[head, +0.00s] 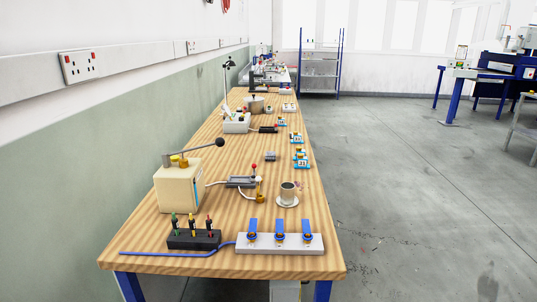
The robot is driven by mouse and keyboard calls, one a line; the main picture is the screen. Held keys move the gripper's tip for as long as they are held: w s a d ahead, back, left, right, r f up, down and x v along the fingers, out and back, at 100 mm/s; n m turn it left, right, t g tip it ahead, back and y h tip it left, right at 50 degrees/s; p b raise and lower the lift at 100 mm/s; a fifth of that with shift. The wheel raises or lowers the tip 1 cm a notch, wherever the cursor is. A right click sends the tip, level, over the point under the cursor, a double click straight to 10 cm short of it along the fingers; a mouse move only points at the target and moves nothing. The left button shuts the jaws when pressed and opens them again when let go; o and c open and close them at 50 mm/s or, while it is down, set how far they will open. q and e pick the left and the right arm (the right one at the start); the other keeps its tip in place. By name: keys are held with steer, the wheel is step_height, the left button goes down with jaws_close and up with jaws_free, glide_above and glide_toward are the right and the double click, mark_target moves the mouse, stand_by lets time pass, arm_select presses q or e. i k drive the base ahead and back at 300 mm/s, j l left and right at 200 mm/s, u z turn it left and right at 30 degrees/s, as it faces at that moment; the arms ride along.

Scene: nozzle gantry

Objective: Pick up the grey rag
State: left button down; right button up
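I cannot make out a grey rag for certain in the head view. A small grey item (270,156) lies near the middle of the wooden bench, but it looks more like a block than cloth. Neither of my grippers is in view.
The long wooden bench (225,195) runs along the left wall. It bears a cream box with a lever (178,187), a cup on a saucer (288,193), a white block with blue clips (280,243) and a black holder (194,239). The floor (420,190) to the right is clear.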

mark_target(270, 156)
steer(key=k+u, duration=0.15)
steer(key=k, duration=0.25)
steer(key=k+j+u, duration=0.15)
steer(key=k, duration=0.3)
steer(key=k+j+u, duration=0.15)
steer(key=k, duration=0.25)
steer(key=u, duration=0.4)
steer(key=l+u, duration=0.15)
steer(key=u, duration=0.3)
steer(key=l+u, duration=0.1)
steer(key=u, duration=0.3)
steer(key=i+l+u, duration=0.1)
steer(key=u, duration=0.75)
steer(key=k+l, duration=0.1)
steer(key=l, duration=0.8)
steer(key=k+l, duration=0.15)
steer(key=l, duration=0.3)
steer(key=k+l+u, duration=0.1)
steer(key=l, duration=0.35)
steer(key=k+l, duration=0.1)
steer(key=l, duration=0.35)
steer(key=k+l, duration=0.1)
steer(key=l, duration=0.3)
steer(key=k+l, duration=0.1)
steer(key=l, duration=0.35)
steer(key=u, duration=0.05)
